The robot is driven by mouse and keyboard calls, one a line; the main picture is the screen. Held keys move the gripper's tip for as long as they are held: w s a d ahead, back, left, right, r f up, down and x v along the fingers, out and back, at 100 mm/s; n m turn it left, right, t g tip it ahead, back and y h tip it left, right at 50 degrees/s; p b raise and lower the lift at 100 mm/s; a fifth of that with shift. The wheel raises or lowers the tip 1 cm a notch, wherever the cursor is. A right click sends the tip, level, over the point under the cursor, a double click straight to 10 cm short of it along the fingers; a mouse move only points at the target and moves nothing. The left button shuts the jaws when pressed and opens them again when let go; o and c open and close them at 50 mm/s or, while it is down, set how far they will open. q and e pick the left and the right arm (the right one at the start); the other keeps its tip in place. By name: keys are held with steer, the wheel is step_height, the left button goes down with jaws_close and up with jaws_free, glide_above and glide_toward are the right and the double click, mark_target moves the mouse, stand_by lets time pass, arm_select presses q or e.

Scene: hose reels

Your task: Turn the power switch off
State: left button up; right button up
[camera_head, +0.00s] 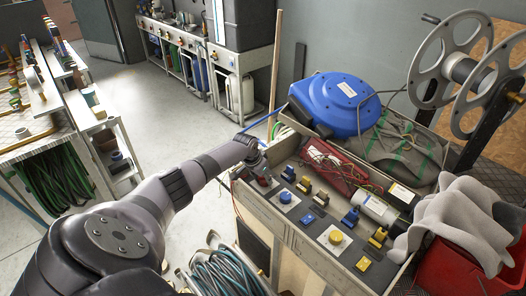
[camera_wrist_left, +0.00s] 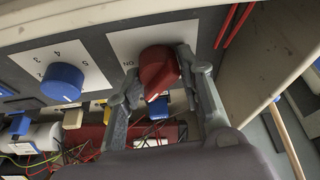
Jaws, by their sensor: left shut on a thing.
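The power switch is a red rotary knob (camera_wrist_left: 157,68) on a white plate with "ON" lettering in the left wrist view. In the head view the red knob (camera_head: 264,181) is at the left end of the workbench panel, partly covered by my gripper. My left gripper (camera_wrist_left: 155,80) has one finger on each side of the knob and is shut on it. In the head view my left gripper (camera_head: 257,160) reaches the panel from the left. My right gripper is in neither view.
A blue numbered knob (camera_wrist_left: 62,82) sits beside the switch. Yellow knob (camera_head: 336,238) and several small blue and yellow switches line the panel. A blue hose reel (camera_head: 338,103), a grey cloth (camera_head: 462,222) and a red bin (camera_head: 440,265) are near. A wooden pole (camera_head: 276,70) stands behind.

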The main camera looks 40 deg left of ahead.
arm_select(q)
steer(key=n+p, duration=0.1)
steer(key=n+y+p, duration=0.1)
steer(key=n+p, duration=0.1)
steer(key=shift+d+r+n, duration=0.15)
steer(key=shift+d+n, duration=0.1)
steer(key=shift+n, duration=0.05)
steer(key=shift+w+n+g+y+p, duration=0.1)
steer(key=shift+n+g+y+p, duration=0.45)
steer(key=shift+n, duration=0.55)
steer(key=shift+n+y+p, duration=0.35)
steer(key=shift+n+p, duration=0.05)
steer(key=shift+n, duration=0.5)
steer(key=o, duration=1.1)
steer(key=shift+o, duration=0.2)
steer(key=v, duration=1.1)
steer(key=shift+d+r, duration=0.2)
steer(key=shift+r, duration=0.1)
steer(key=shift+f, duration=0.1)
